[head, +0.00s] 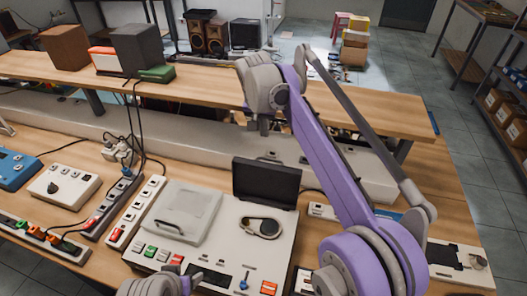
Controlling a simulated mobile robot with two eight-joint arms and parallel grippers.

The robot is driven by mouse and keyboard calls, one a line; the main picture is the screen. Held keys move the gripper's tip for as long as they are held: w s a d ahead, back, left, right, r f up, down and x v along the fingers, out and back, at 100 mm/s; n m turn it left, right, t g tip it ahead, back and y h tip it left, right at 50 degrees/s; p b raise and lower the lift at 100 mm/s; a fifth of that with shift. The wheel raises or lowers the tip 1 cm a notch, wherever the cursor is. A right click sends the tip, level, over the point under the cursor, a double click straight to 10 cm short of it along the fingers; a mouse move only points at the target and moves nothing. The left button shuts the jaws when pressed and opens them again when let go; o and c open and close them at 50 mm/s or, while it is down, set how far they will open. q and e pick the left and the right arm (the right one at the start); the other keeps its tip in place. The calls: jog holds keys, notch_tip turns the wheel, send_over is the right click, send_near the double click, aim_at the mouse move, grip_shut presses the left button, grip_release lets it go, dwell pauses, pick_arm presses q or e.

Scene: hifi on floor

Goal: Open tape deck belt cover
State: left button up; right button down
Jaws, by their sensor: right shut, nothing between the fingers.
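The white tape deck (217,255) sits on the front wooden bench. A dark rectangular cover (266,184) stands raised at the back right of the deck. In front of it lies a dark oval belt loop (261,228) around light and dark round parts, exposed on the deck top. A closed pale lid (188,211) with a handle covers the left part. My right gripper (263,126) is shut and empty, beyond and above the raised cover, apart from it.
Power strips (113,205) and cables lie left of the deck, with a white box with a knob (64,187) and a blue device (14,169). A raised wooden shelf (200,86) runs behind, holding dark boxes. Another pale device (455,262) is at the right.

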aim_at(262, 159)
notch_tip(262, 159, down, 8)
jog(key=shift+s, duration=0.35)
dwell(0.4)
jog(key=shift+a, duration=0.1)
jog(key=shift+s+a+r+t+b, duration=0.25)
jog(key=shift+s+r+t+b, duration=0.1)
jog(key=shift+s+t, duration=0.35)
jog(key=shift+s+a+r, duration=0.2)
jog(key=shift+s+r, duration=0.15)
jog(key=shift+s, duration=0.4)
